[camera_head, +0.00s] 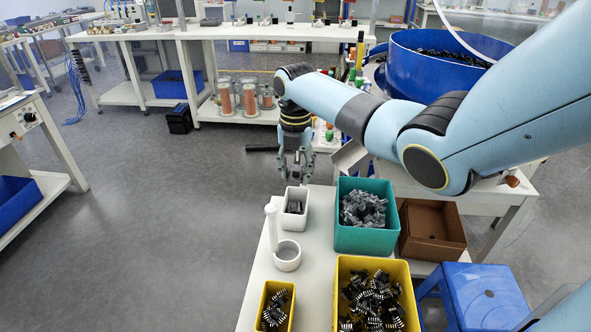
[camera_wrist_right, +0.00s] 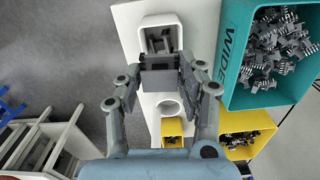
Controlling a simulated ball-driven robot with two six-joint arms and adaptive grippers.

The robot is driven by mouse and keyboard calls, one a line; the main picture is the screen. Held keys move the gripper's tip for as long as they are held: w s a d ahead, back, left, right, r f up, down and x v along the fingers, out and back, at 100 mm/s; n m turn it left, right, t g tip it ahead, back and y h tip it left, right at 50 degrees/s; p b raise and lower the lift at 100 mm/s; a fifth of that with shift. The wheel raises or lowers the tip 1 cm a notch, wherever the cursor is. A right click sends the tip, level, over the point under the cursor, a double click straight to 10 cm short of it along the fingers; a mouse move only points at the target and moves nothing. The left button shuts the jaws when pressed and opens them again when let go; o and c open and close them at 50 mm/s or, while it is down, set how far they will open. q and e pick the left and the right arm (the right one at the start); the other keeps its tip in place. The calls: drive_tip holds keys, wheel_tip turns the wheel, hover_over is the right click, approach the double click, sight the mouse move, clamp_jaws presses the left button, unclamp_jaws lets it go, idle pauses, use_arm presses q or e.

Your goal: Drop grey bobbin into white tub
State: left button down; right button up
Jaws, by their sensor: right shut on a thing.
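My right gripper (camera_head: 295,172) points down just behind and above the white tub (camera_head: 286,219), a small rectangular box at the back left of the white bench. In the right wrist view, its two fingers (camera_wrist_right: 160,78) are shut on a dark grey blocky piece, which I take as the grey bobbin (camera_wrist_right: 158,76). It hangs at the near side of the tub's opening in that view. The tub (camera_wrist_right: 174,22) holds a dark grey part (camera_wrist_right: 157,41). The held piece is hard to make out in the head view. My left gripper is not in view.
A teal bin (camera_head: 366,240) of grey connectors stands right of the tub. A round white cup (camera_head: 287,265) stands in front of it. Two yellow bins (camera_head: 342,275) (camera_head: 267,295) hold black connectors. A brown box (camera_head: 432,250) and blue stool (camera_head: 485,295) are at right.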

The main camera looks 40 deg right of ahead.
sight(295, 169)
drive_tip(key=shift+f, duration=0.2)
drive_tip(key=o, duration=1)
wheel_tip(295, 169, up, 12)
drive_tip(key=shift+f, duration=0.1)
idle(0.3)
